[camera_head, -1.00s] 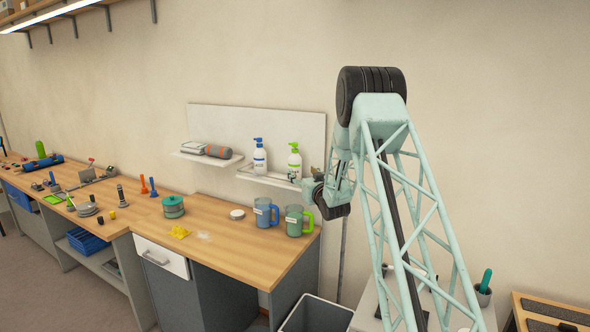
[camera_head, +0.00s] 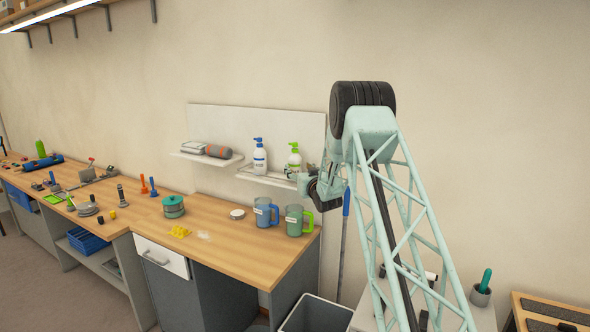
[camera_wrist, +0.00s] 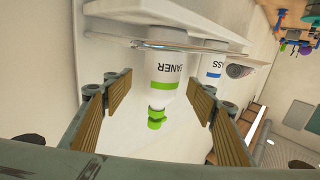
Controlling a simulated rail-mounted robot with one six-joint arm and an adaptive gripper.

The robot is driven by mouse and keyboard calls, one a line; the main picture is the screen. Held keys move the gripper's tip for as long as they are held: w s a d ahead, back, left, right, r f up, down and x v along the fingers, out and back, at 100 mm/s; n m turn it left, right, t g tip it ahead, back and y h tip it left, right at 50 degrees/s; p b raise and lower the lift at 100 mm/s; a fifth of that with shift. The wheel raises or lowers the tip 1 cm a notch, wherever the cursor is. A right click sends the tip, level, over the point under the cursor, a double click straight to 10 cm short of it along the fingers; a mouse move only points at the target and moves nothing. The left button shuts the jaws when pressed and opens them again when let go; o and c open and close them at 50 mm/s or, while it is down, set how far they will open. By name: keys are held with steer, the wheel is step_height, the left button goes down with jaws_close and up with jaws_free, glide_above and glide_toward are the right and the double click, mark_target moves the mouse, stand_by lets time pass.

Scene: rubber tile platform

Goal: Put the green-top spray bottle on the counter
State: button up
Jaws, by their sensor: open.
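The green-top spray bottle (camera_head: 294,157) is white with a green top and stands upright on the right small wall shelf (camera_head: 268,180). It also shows upside down in the wrist view (camera_wrist: 162,88), with its label partly visible. My gripper (camera_wrist: 160,80) is open, with one finger on each side of the bottle in that view. Gaps show between the bottle and both fingers. In the head view my gripper (camera_head: 304,178) is at the shelf's right end, partly covering the bottle's lower part. The wooden counter (camera_head: 245,256) lies below the shelf.
A blue-top bottle (camera_head: 259,157) stands left of the green-top one. A blue mug (camera_head: 264,213) and a grey mug with green handle (camera_head: 294,220) stand on the counter below. The counter's front middle is clear.

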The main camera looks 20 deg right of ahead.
mark_target(295, 163)
steer(key=shift+w, duration=0.1)
steer(key=shift+w+d, duration=0.15)
steer(key=shift+w, duration=1.1)
steer(key=shift+w+d, duration=0.1)
steer(key=shift+w, duration=1.15)
steer(key=shift+r, duration=0.1)
steer(key=c, duration=1.3)
steer(key=shift+r, duration=0.1)
